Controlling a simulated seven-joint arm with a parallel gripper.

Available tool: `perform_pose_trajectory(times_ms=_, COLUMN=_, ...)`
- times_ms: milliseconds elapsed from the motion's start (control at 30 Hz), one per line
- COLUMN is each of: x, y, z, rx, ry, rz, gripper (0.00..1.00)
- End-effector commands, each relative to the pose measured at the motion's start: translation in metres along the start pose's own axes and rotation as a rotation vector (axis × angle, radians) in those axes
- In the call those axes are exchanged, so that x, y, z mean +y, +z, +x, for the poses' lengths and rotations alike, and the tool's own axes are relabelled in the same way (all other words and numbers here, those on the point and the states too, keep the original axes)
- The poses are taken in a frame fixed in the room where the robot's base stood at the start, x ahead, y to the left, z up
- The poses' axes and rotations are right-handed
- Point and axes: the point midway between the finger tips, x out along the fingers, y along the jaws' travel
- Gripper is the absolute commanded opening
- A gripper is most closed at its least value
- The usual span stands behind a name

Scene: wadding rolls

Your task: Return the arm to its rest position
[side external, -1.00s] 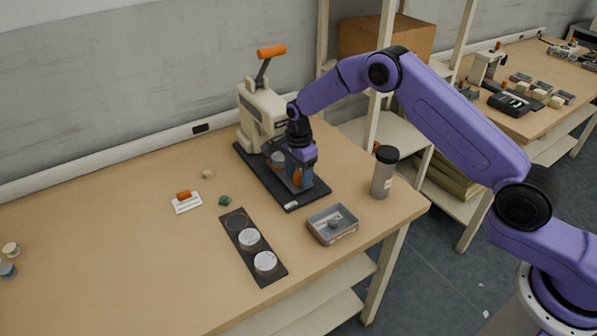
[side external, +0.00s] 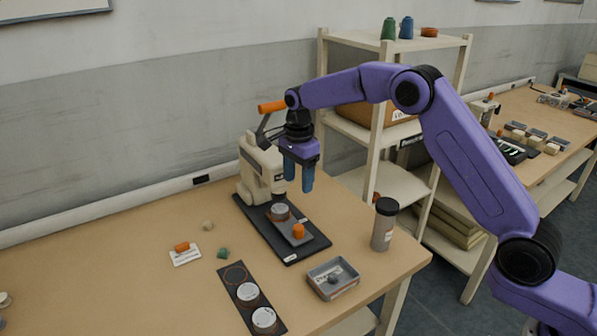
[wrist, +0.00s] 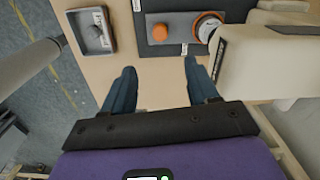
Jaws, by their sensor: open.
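Below the gripper is the press's black base (side external: 308,249), with a grey slide (side external: 290,230) that has an orange knob (side external: 298,231). A white-topped round piece (side external: 279,211) sits on the slide under the press head.
A tumbler (side external: 383,226) stands near the table's right edge. A grey tray (side external: 333,278) holds a small dark item. A black strip (side external: 252,298) holds two white-topped round pieces beside an empty ring. A shelf unit (side external: 385,130) stands behind the arm. The table's left part is mostly clear.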

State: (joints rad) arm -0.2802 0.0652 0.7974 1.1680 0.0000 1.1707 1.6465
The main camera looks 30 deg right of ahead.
Motion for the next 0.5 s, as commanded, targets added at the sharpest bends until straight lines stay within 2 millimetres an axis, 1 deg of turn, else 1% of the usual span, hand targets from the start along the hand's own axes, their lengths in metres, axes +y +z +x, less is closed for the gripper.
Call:
perform_pose_trajectory(times_ms=33, x=-0.0004, y=0.0, z=-0.0059, rx=0.0, ry=-0.002, rz=0.0, gripper=0.59)
perform_pose_trajectory(times_ms=200, x=0.0003, y=-0.0001, z=-0.0138, rx=0.0, ry=0.001, rz=0.0, gripper=0.59)
perform_pose_trajectory(times_ms=500, x=0.0003, y=-0.0001, z=-0.0144, rx=0.0, ry=0.001, rz=0.0, gripper=0.59)
